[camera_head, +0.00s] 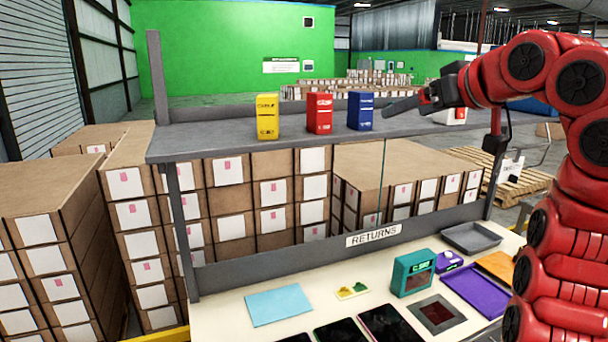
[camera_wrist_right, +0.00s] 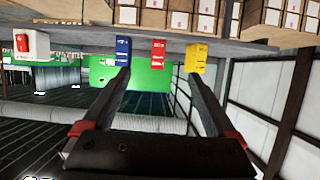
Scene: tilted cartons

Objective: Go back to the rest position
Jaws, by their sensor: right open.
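My right gripper (camera_head: 402,104) is raised at the right end of the upper shelf (camera_head: 215,142), level with the cartons and apart from them. In the right wrist view its two fingers (camera_wrist_right: 160,80) are spread with nothing between them. On the shelf stand a yellow carton (camera_head: 267,117), a red carton (camera_head: 319,113) and a blue carton (camera_head: 360,110), all upright. A white and red carton (camera_head: 455,115) stands farther right, partly hidden behind my right arm. The wrist view shows the cartons upside down. My left gripper is not in view.
Below the shelf, a table (camera_head: 225,312) holds a blue sheet (camera_head: 278,304), a teal box (camera_head: 413,273), a purple tray (camera_head: 474,291) and a grey tray (camera_head: 470,237). Stacked boxes (camera_head: 40,245) fill the left.

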